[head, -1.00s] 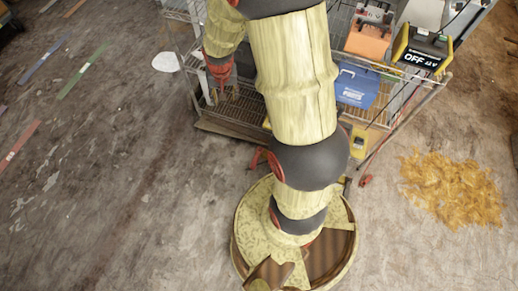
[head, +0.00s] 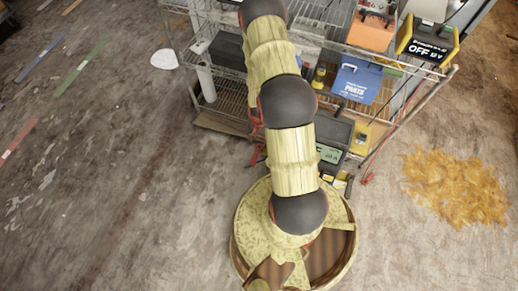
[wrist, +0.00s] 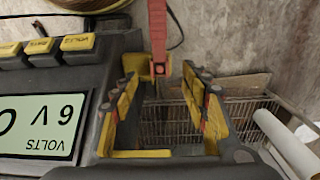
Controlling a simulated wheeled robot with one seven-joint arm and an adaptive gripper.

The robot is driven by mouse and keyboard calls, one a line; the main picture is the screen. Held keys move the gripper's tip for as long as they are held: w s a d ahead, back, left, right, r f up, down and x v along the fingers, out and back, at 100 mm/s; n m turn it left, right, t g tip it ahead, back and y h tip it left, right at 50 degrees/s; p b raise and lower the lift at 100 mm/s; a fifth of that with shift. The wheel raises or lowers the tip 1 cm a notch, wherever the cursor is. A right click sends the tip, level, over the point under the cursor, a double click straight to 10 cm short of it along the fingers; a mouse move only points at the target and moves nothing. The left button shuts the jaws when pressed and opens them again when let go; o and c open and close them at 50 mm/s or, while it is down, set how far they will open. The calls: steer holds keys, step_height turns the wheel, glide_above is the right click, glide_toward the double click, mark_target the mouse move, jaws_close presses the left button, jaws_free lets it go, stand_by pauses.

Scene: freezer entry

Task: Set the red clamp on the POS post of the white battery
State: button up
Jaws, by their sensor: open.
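My gripper (wrist: 160,88) is open in the wrist view, its yellow-and-black fingers spread. A red clamp-like piece (wrist: 158,35) shows near and between the fingertips, and nothing is visibly gripped. I cannot tell which is the task's clamp. A white box (head: 426,9), possibly the white battery, is cut off at the top edge. Its POS post cannot be made out.
A yellow charger (head: 427,42) reads OFF. An orange battery (head: 371,31) and blue parts box (head: 357,82) stand on the wire cart.

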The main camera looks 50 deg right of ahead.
mark_target(259, 146)
steer(key=shift+f+b, duration=2.4)
steer(key=shift+f, duration=1.15)
steer(key=shift+r, duration=0.1)
steer(key=shift+c, duration=1.4)
jaws_close()
